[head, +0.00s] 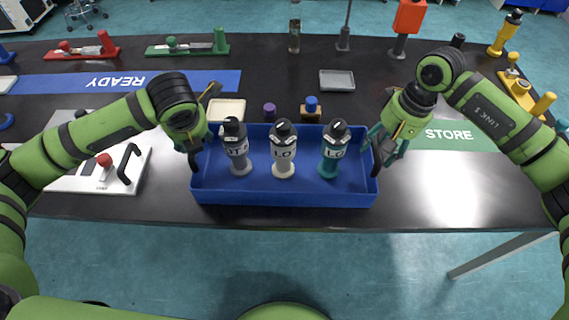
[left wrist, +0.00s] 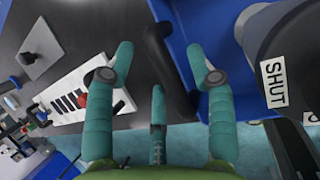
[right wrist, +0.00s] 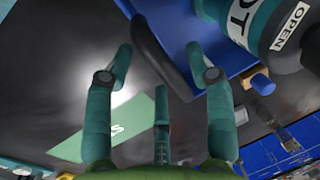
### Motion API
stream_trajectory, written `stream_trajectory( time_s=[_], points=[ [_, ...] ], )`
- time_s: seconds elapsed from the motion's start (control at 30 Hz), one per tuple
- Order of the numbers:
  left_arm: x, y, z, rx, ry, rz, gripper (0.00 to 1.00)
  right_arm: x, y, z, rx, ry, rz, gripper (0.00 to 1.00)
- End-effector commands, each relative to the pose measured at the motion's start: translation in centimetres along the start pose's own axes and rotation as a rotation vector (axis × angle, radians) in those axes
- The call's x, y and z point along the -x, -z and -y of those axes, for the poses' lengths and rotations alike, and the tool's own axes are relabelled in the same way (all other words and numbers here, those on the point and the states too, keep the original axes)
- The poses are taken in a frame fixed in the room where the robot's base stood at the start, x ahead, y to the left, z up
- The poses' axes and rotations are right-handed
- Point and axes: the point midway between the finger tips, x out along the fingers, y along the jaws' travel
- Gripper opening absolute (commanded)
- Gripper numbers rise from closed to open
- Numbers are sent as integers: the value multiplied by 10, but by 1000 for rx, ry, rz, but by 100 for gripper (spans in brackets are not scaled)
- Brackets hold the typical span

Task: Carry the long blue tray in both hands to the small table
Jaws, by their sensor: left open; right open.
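The long blue tray (head: 285,193) sits at the front edge of the black bench. Three bottle-like vessels with black tops stand upright in it: a grey one (head: 238,150), a cream one (head: 283,155) and a teal one (head: 334,155). My left gripper (left wrist: 165,62) is open at the tray's left end, its fingers on either side of a black handle (left wrist: 175,75). My right gripper (right wrist: 162,62) is open at the right end, its fingers on either side of the other black handle (right wrist: 163,55). Contact with the handles cannot be told. I cannot identify the small table.
A white panel (head: 125,178) with a black handle and red knob lies left of the tray. Floor shows in front.

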Motion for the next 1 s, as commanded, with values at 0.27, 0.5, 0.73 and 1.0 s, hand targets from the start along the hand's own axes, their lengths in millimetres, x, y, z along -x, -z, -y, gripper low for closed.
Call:
stream_trajectory(
  time_s=[0.27, 0.5, 0.73, 1.0],
  points=[
    [-16, 0, 0, 0, 0, 1, 55, -16, 0, 0, 0, 1, -1, 55],
    [-16, 0, 0, 0, 1, 1, 43, -16, 0, 0, 0, 1, -1, 43],
    [-16, 0, 0, -1, 1, 1, 0, -16, 0, 0, 1, 1, -1, 0],
    [-14, -2, 0, -1, 1, 5, 0, -13, 1, 1, 1, 2, -4, 0]
  ],
)
